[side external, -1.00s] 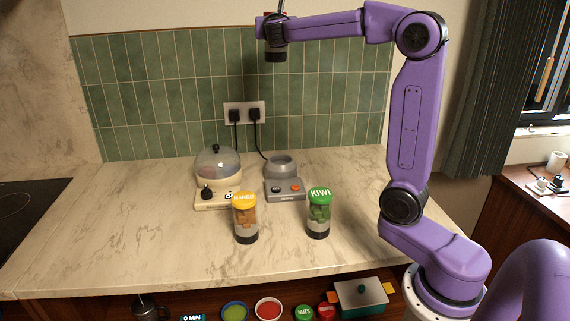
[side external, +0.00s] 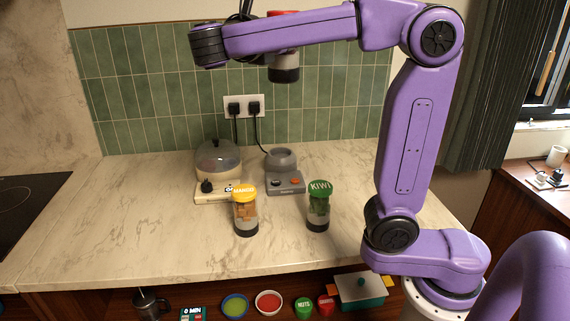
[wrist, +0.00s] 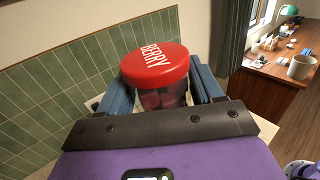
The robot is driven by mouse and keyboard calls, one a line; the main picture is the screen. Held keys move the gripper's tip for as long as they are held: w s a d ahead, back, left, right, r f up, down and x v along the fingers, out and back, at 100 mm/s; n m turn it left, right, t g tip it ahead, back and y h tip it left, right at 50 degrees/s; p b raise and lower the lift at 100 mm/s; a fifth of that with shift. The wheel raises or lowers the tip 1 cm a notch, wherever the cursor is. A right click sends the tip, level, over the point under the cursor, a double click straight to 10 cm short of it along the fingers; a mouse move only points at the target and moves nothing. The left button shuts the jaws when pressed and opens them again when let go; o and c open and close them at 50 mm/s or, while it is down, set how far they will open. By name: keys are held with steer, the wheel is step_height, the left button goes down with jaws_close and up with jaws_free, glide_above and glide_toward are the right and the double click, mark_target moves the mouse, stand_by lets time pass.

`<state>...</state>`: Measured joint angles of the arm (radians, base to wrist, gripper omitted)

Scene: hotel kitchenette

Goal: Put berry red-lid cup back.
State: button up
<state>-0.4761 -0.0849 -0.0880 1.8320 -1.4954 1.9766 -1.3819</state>
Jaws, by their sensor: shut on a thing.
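The berry cup, with its red lid marked BERRY (wrist: 155,62), is upright or nearly so between the two blue fingers of my gripper (wrist: 160,88) in the wrist view. My gripper is shut on it. In the side view the cup's grey and black lower end (side external: 284,72) shows below my forearm, high above the counter in front of the tiles. The forearm hides the cup's middle and most of my gripper there. The yellow-lid mango cup (side external: 245,214) and green-lid kiwi cup (side external: 319,208) stand upright on the marble counter (side external: 120,215).
A grey blender base (side external: 285,185) and a cream appliance with a clear dome (side external: 218,170) stand behind the cups. Their cords run to a wall socket (side external: 244,106). Below the counter are bowls, lids and a teal box (side external: 360,291). The counter's left part is clear.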

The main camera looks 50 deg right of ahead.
steer(key=f, duration=3.7)
steer(key=shift+s+a+f, duration=0.3)
steer(key=shift+s+f, duration=0.05)
steer(key=shift+f, duration=0.1)
steer(key=o, duration=1.4)
steer(key=shift+o, duration=0.2)
steer(key=a, duration=0.4)
steer(key=s+a, duration=0.1)
steer(key=a, duration=0.7)
steer(key=shift+s, duration=0.3)
